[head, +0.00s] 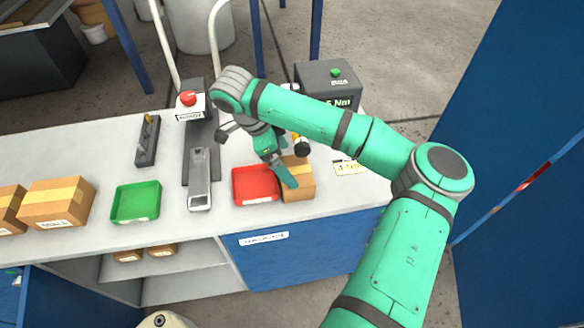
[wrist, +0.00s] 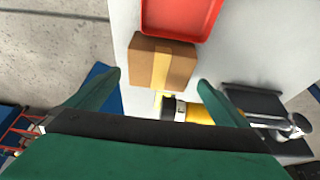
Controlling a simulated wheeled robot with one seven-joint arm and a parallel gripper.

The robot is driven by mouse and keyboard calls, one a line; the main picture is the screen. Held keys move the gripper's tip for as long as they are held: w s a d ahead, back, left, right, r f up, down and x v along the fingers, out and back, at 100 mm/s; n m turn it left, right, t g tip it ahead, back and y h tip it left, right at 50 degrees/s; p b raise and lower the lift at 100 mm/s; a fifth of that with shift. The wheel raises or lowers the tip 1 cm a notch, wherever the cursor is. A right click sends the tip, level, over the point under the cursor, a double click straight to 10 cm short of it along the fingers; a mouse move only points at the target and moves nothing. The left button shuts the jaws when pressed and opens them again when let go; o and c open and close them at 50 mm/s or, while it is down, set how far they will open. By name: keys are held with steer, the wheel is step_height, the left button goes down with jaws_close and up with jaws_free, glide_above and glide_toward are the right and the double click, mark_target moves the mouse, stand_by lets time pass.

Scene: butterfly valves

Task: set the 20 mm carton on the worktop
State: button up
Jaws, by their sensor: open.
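A brown carton with a yellow tape strip (head: 301,184) stands on the worktop (head: 95,160), close to the right side of the red tray. My gripper (head: 287,177) is at this carton, one finger showing in front of it in the head view. In the wrist view my gripper (wrist: 159,80) is open, and the carton (wrist: 161,64) lies between and just beyond the fingertips. I cannot tell whether a finger touches it. Two more cartons (head: 57,203) (head: 9,210) stand at the worktop's left end. No size marking is legible, so I cannot tell which is the 20 mm one.
A red tray (head: 256,199), green tray (head: 136,218) and grey device (head: 200,190) stand on the worktop. A yellow-and-black valve part (wrist: 197,113) lies near the carton. Small cartons (head: 162,250) sit on the shelf below. Bare worktop shows between the trays and left cartons.

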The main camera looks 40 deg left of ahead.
steer(key=shift+v, duration=2.75)
